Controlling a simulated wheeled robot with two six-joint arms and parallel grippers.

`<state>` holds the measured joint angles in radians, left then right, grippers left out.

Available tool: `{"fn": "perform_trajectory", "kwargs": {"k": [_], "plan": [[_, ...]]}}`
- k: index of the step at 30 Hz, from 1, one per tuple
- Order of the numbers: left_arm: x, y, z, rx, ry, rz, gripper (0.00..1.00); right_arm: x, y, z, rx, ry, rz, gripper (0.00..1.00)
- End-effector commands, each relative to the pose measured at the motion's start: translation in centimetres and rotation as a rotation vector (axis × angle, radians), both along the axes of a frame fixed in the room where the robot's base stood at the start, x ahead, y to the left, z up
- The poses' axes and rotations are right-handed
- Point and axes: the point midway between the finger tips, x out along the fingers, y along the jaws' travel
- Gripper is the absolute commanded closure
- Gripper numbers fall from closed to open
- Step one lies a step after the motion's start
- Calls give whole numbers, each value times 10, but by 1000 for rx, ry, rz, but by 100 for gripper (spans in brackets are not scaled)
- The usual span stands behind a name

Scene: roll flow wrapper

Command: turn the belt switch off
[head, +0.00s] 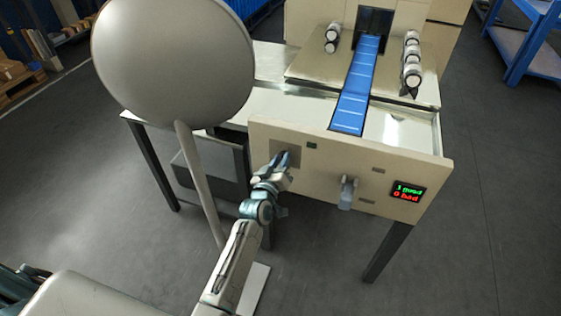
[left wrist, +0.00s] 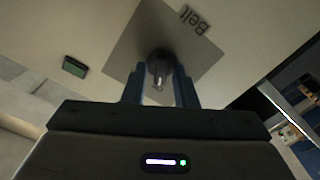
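The belt switch (left wrist: 160,66) is a dark knob with a light lever on a grey square plate (left wrist: 128,55), beside a "Belt" label (left wrist: 194,20). In the head view, the plate (head: 292,148) is at the left of the machine's beige front panel (head: 330,165). My left gripper (head: 284,160) is at this plate and covers the switch there. My right gripper is in neither view.
A blue belt (head: 357,85) runs down the machine top, with wrapped rolls (head: 411,65) beside it. Further right on the panel are a grey lever (head: 347,192) and a display (head: 408,192) reading "1 good 0 bad". A round grey stand (head: 172,60) fills the upper left.

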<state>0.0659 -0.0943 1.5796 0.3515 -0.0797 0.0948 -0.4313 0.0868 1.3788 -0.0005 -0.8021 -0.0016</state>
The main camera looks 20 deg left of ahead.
Motion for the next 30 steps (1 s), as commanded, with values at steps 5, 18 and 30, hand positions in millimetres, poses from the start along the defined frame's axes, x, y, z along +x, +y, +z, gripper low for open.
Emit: {"fn": "perform_trajectory", "kwargs": {"k": [5, 18, 30], "plan": [[0, 0, -1, 1, 1, -1, 66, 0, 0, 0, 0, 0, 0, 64], [-38, 1, -4, 0, 4, 0, 66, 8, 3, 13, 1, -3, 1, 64], [-102, 3, -2, -1, 1, 0, 66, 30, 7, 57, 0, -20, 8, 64]]}}
